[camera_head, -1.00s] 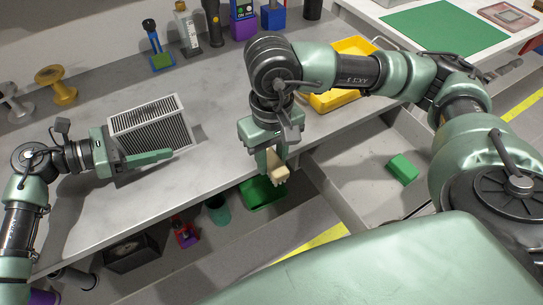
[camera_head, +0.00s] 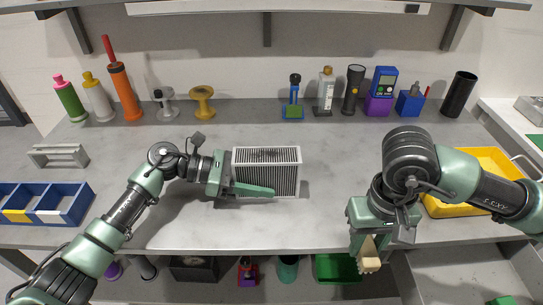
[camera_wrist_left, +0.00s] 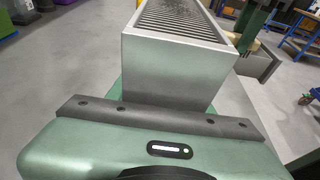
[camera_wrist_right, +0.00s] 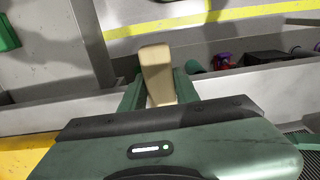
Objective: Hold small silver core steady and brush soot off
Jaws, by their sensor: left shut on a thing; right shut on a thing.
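The small silver core (camera_head: 267,150) is a boxy block with a pale metal frame and dark fins, standing over the middle of the bench. My left gripper (camera_head: 248,187) is shut on it from the left, one green finger across its lower front. The core's smooth end (camera_wrist_left: 175,68) fills the space ahead in the left wrist view. My right gripper (camera_head: 372,243) is shut on a pale tan block (camera_head: 370,264), seemingly the brush (camera_wrist_right: 157,75), near the bench's front edge, well right of the core. Its bristles are not clear.
A yellow tray (camera_head: 450,206) lies at the bench's right. A blue divided bin (camera_head: 75,206) and a grey rack (camera_head: 58,155) are at the left. Bottles, spools and tools line the back. A green bin (camera_head: 337,268) is below the front edge. Bench between core and right gripper is clear.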

